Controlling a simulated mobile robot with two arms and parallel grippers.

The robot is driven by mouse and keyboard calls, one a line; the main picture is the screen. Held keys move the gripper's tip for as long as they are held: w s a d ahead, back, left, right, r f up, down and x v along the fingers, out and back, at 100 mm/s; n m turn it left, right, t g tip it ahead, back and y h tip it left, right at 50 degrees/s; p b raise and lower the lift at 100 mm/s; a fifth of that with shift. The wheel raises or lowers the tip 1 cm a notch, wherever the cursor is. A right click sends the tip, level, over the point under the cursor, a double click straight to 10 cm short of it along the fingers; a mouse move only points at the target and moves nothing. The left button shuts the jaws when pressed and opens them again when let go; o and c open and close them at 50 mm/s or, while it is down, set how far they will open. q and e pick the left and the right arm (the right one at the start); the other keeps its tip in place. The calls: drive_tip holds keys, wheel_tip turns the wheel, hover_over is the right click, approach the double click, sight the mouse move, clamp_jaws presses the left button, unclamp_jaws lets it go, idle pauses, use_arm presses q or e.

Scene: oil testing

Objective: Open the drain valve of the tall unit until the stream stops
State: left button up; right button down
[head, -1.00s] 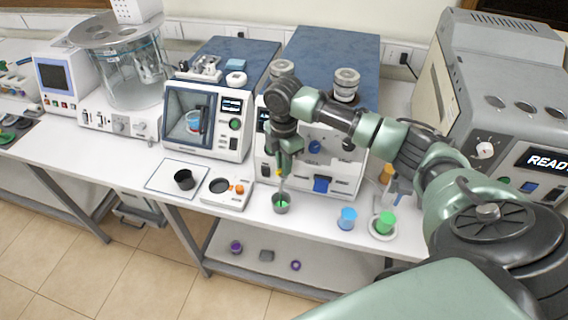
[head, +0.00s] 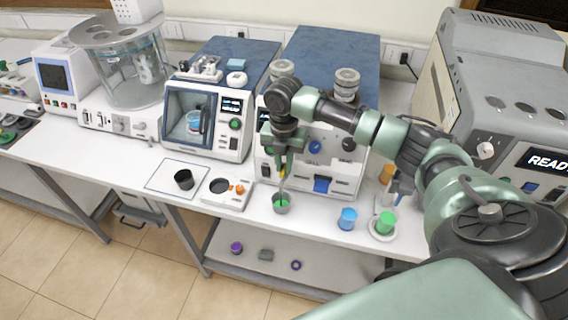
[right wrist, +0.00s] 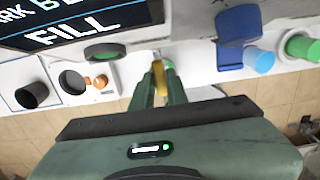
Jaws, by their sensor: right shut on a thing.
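The tall unit (head: 335,172) is a white box with a blue top, a dark display and knobs, standing mid-bench. My right gripper (head: 283,171) is at its front left, pointing down. It is shut on a small yellow piece, apparently the drain valve handle (head: 283,175), which also shows between the fingers in the right wrist view (right wrist: 160,88). A thin pale line, perhaps the stream, runs from there to a grey cup (head: 281,208) with green inside. The fingers hide most of the valve. My left gripper is not in view.
A blue tab (head: 322,184) sticks out of the unit's front, right of my gripper. A blue cup (head: 347,218) and a green cup (head: 385,222) stand to the right. A small white device (head: 232,200) and a black cup (head: 184,179) are to the left.

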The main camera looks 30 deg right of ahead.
sight(283, 168)
drive_tip(key=shift+s+a+f, duration=0.1)
idle(0.4)
drive_tip(key=c, duration=1.4)
unclamp_jaws()
wheel_tip(283, 168, up, 7)
drive_tip(key=b, duration=0.2)
drive_tip(key=shift+f+b, duration=0.15)
drive_tip(key=shift+b, duration=0.2)
drive_tip(key=shift+r, duration=0.6)
